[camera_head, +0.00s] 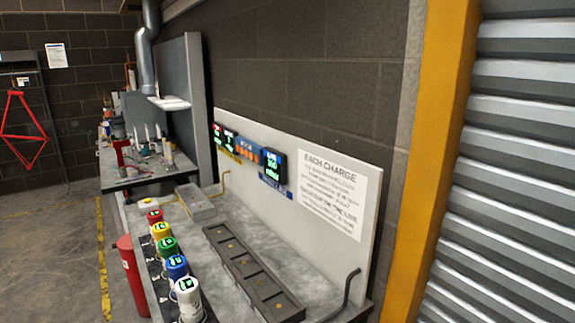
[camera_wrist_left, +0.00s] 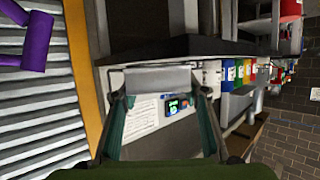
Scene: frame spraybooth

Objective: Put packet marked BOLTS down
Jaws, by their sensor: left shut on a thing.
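My left gripper (camera_wrist_left: 160,95) shows in the left wrist view, its two fingers reaching up from the bottom. It is shut on a pale grey, flat-faced thing (camera_wrist_left: 160,79) between the fingertips, which looks like the packet. No BOLTS marking can be read on it from this side. Neither gripper shows in the head view, and my right gripper is in no view. No other packet can be made out.
The grey bench (camera_head: 222,240) carries a dark tray (camera_head: 232,256) with several compartments. Several coloured canisters, including a white one (camera_head: 187,300), line its left edge. A small grey box (camera_head: 195,203) lies behind. A white sign board (camera_head: 335,190) backs the bench; a red cylinder (camera_head: 131,272) stands left.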

